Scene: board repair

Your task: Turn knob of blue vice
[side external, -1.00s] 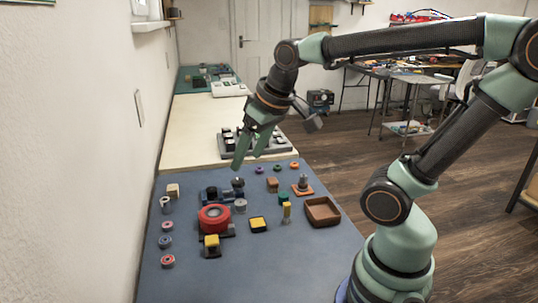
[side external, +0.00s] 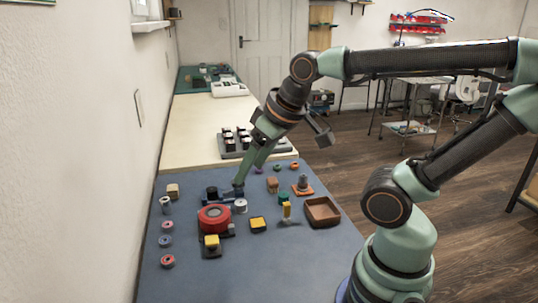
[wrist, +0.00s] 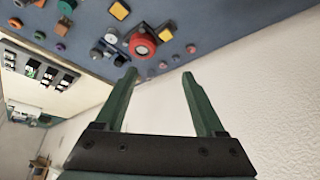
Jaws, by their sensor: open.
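The blue vice (side external: 226,194) lies low on the blue mat behind the red round device, with a black knob (side external: 212,192) on its left part. My gripper (side external: 249,175) points down to the left, with one fingertip over the vice's right end. From this angle I cannot tell whether it touches. There, a black round part (wrist: 121,60) and a grey one show just beyond the left fingertip. The vice is partly hidden by the finger in the side view.
The red round device (side external: 213,217) stands just in front of the vice. A grey cylinder (side external: 240,206), a yellow-topped block (side external: 258,224) and a brown tray (side external: 322,211) are to the right. Small spools line the left edge. The front of the mat (side external: 250,275) is clear.

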